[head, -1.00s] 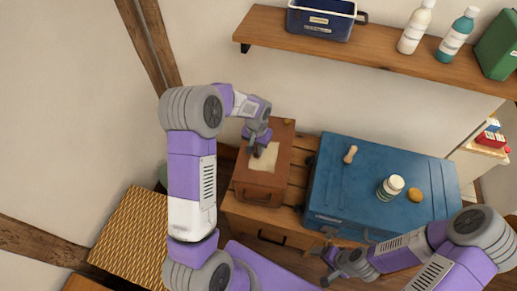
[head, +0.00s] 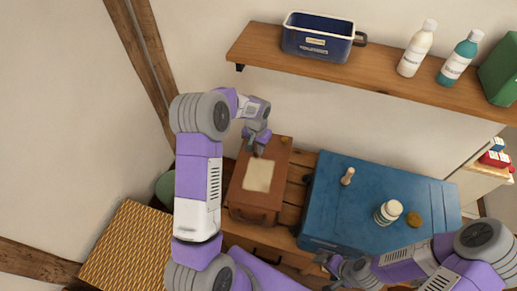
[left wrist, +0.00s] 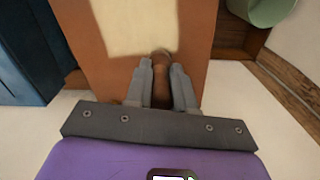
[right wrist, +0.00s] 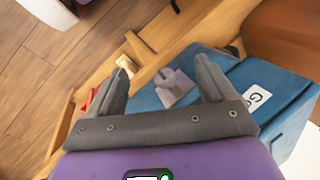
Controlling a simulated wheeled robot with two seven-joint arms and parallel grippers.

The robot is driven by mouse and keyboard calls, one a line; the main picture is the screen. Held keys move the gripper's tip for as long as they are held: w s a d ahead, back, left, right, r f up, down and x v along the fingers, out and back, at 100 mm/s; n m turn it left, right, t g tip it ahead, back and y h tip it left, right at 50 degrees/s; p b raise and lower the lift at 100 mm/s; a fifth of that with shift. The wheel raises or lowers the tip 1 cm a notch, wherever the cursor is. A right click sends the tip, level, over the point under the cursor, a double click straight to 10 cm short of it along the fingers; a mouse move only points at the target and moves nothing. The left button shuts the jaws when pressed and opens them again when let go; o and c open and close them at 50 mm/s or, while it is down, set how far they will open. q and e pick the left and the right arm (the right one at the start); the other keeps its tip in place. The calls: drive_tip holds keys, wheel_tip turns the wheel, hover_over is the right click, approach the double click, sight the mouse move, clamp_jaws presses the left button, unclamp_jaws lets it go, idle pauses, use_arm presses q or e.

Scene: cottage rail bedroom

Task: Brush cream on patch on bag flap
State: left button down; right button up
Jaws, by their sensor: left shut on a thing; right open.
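A brown bag (head: 247,208) lies with its flap up on the wooden furniture, and a pale cream patch (head: 258,177) is on the flap. The patch also shows in the left wrist view (left wrist: 135,25). My left gripper (head: 258,149) is at the patch's far edge. It is shut on a brown brush (left wrist: 160,75), whose tip is at or just over the patch edge; I cannot tell whether it touches. An open-looking white and green jar (head: 387,213) stands on the blue chest (head: 335,215). My right gripper (right wrist: 165,85) is open and empty, low beside the chest's front.
Above, a wall shelf (head: 380,84) holds a blue bin (head: 318,37), a white bottle (head: 417,48) and a teal bottle (head: 460,58). A woven surface (head: 125,245) is at lower left.

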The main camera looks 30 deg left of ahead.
use_arm(q)
wheel_tip(320, 180, up, 4)
drive_tip(key=shift+s+r+p, duration=0.1)
drive_tip(key=shift+p, duration=1.15)
drive_tip(key=shift+r+p, duration=0.55)
drive_tip(key=shift+r, duration=0.1)
drive_tip(key=shift+r+p, duration=0.9)
drive_tip(key=shift+r, duration=0.35)
